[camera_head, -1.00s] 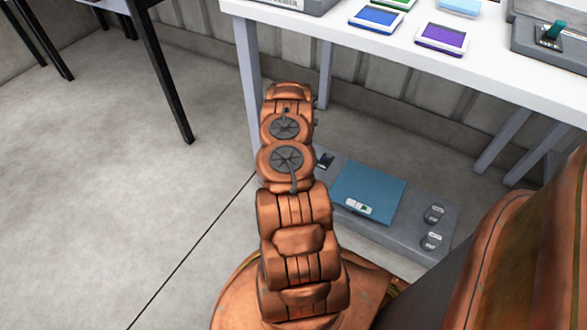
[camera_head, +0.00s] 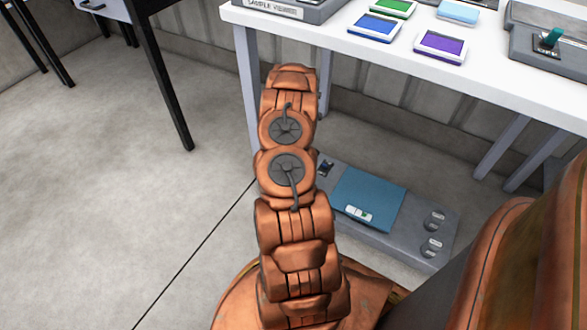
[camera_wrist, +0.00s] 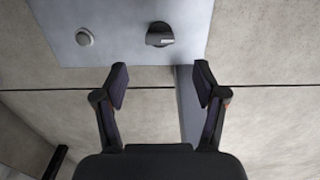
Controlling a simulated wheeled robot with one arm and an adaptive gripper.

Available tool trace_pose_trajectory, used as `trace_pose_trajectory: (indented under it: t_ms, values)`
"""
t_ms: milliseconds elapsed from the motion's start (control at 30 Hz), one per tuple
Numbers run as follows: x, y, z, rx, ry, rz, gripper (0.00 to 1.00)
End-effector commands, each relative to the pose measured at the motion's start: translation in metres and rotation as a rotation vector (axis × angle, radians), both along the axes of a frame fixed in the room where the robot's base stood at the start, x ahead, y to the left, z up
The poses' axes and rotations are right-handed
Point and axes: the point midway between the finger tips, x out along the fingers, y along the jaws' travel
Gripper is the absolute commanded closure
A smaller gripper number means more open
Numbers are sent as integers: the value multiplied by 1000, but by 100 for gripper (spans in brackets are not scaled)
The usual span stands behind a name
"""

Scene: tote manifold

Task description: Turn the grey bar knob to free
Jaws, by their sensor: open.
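A dark grey knob (camera_wrist: 160,36) with a raised bar and a light mark stands on a pale grey panel (camera_wrist: 110,50) in the wrist view. I take it for the grey bar knob; any setting labels are too small to read. My gripper (camera_wrist: 162,80) is open and empty. Its two fingers are spread apart, and the knob appears above the gap between their tips, not between them. In the head view my arm hides the gripper, and I cannot tell where this panel is there.
A round light button (camera_wrist: 84,37) sits left of the knob. A grey floor unit (camera_head: 405,238) with a blue pad (camera_head: 368,200) and two round dials lies below the white table (camera_head: 480,85). A black-legged table (camera_head: 165,75) stands at left. Open floor lies left of my arm.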

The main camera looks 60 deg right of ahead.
Motion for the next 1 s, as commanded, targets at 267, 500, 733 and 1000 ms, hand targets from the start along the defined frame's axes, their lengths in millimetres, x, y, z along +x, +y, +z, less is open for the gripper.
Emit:
trace_pose_trajectory:
  t_ms: [267,500,733,1000]
  values:
    - [1,0,29,-1,-1,0,29]
    - [0,0,35,1,0,0,29]
    - [0,0,35,1,1,0,29]
    - [0,0,35,1,0,0,29]
